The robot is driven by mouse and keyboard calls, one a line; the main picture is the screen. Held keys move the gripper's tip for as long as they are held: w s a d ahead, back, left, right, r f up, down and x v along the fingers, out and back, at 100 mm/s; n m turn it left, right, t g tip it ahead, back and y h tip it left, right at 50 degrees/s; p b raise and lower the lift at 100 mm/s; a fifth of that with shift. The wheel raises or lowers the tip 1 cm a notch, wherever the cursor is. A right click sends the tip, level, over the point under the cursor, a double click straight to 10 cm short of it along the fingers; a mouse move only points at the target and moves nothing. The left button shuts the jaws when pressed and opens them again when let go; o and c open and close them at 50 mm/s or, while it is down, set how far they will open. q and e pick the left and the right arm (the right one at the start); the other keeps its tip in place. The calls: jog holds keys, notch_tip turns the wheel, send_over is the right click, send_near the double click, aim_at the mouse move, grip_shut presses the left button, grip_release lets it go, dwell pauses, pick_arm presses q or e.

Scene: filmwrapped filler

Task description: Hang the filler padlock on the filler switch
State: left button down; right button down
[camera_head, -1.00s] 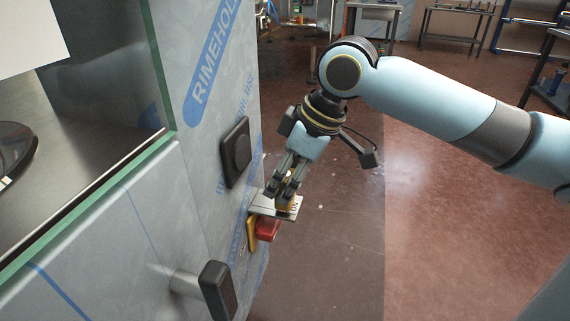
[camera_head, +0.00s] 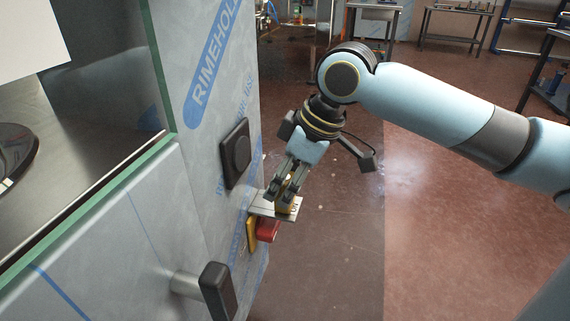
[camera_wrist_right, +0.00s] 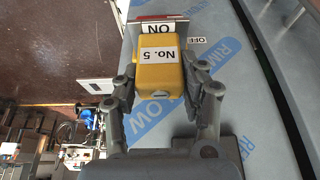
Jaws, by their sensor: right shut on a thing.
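The yellow padlock (camera_wrist_right: 158,79), labelled "No. 5", is between the fingers of my right gripper (camera_head: 284,191). My right gripper is shut on it; in the head view the fingers cover most of it. The filler switch has a red handle (camera_head: 267,230) and a yellow backing (camera_head: 251,234) on the machine's side panel. A pale plate marked "ON" (camera_head: 266,208) juts out just above the red handle. The padlock is right at this plate, and contact cannot be told. The padlock's shackle is hidden in both views. My left gripper is not in view.
A black square fitting (camera_head: 236,152) sits on the film-wrapped panel (camera_head: 205,150) above the switch. A black handle (camera_head: 217,291) on a metal post sticks out below it. The floor (camera_head: 440,240) to the right is clear; work tables stand far behind.

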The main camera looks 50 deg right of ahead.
jog(key=shift+f, duration=0.1)
jog(key=c, duration=0.6)
grip_release()
jog(key=shift+c, duration=0.2)
jog(key=v, duration=0.6)
jog(key=shift+d, duration=0.15)
jog(key=shift+s+r, duration=0.3)
jog(key=shift+r, duration=0.4)
